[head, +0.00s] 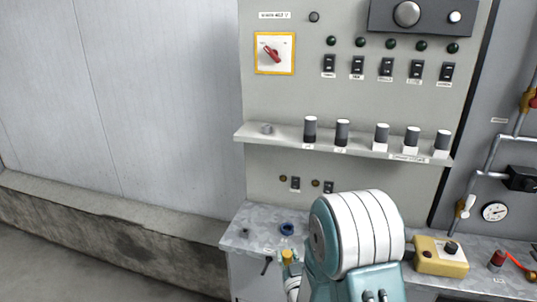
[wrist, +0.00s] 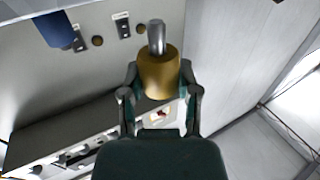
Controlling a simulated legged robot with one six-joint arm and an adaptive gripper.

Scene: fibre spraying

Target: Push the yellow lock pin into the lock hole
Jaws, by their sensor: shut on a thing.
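My gripper (wrist: 159,78) is shut on the yellow lock pin (wrist: 158,72) in the wrist view. The pin's grey metal tip points away from the gripper, toward the grey panel. In the head view, the yellow pin (head: 287,256) shows small beside my arm, above the bench's front edge; my arm hides most of the gripper. Two small brown round fittings, one left (head: 283,178) and one right (head: 315,183), sit low on the panel next to black switches. I cannot tell which one is the lock hole. The pin appears apart from the panel.
A shelf (head: 360,147) with several dark cylinders juts out above the fittings. A red rotary switch (head: 271,54) is higher up. Pipes and a gauge (head: 495,212) stand right.

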